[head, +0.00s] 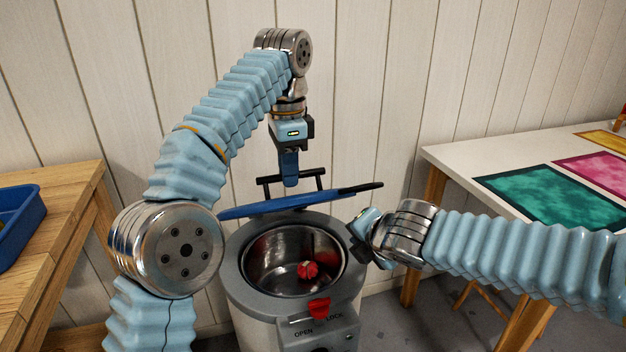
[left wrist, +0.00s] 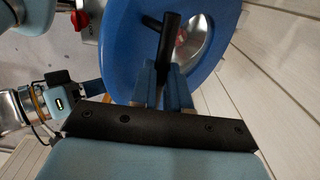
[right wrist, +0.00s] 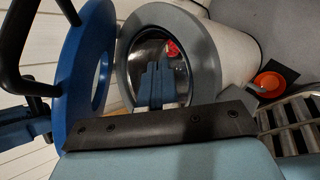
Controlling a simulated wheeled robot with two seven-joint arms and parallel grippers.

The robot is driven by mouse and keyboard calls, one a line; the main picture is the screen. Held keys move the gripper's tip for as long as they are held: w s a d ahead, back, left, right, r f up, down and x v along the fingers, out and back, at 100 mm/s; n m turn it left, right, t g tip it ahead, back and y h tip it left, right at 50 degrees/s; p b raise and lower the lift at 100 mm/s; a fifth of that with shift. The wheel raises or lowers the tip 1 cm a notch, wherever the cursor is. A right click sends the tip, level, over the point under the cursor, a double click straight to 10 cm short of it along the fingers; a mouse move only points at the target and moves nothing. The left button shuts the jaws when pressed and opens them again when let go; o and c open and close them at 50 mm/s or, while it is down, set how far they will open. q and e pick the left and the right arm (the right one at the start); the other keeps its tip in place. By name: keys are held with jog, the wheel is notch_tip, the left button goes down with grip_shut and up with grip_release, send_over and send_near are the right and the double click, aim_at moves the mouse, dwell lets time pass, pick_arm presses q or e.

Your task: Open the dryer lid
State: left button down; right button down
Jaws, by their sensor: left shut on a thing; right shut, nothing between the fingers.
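The dryer (head: 237,272) is a grey-rimmed drum with a steel tub (head: 270,275) holding something red (head: 308,269). Its blue lid (head: 335,197) is raised, tilted up at the back of the rim, so the tub is exposed. A black bar handle (head: 310,176) stands on the lid. My left gripper (head: 290,180) points down at the lid and is shut on the handle; the handle also shows in the left wrist view (left wrist: 171,35). My right gripper (head: 362,228) is shut and empty beside the tub's right rim; its fingers show in the right wrist view (right wrist: 158,80).
A red latch knob (head: 319,307) sits on the dryer's front panel marked OPEN and LOCK. A wooden table with a blue tray (head: 18,225) stands left. A white table (head: 460,160) with coloured cloths (head: 550,198) stands right. The plank wall is close behind the lid.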

pick_arm(q)
jog(key=shift+w+a+f, duration=0.25)
jog(key=shift+w+f, duration=0.05)
jog(key=shift+f, duration=0.1)
pick_arm(e)
jog(key=s+a+r+n+t+y, duration=0.1)
jog(key=s+a+r+n, duration=0.3)
jog(key=r, duration=0.4)
jog(key=n+t, duration=0.1)
jog(key=n, duration=0.8)
send_near(307, 173)
jog(key=w+f, duration=0.1)
jog(key=w+a+f, duration=0.1)
jog(key=w+f, duration=0.2)
jog(key=shift+w+a+f, duration=0.2)
jog(key=shift+a+f, duration=0.1)
jog(key=shift+f, duration=0.1)
jog(key=shift+w+a+r, duration=0.25)
jog(key=shift+w+r, duration=0.4)
pick_arm(q)
jog(key=c, duration=1.2)
grip_release()
jog(key=shift+w, duration=0.1)
pick_arm(e)
jog(key=shift+w+f, duration=0.1)
pick_arm(q)
jog(key=shift+o, duration=0.5)
jog(key=shift+d+r, duration=0.1)
jog(key=shift+r, duration=0.05)
jog(key=shift+r, duration=0.1)
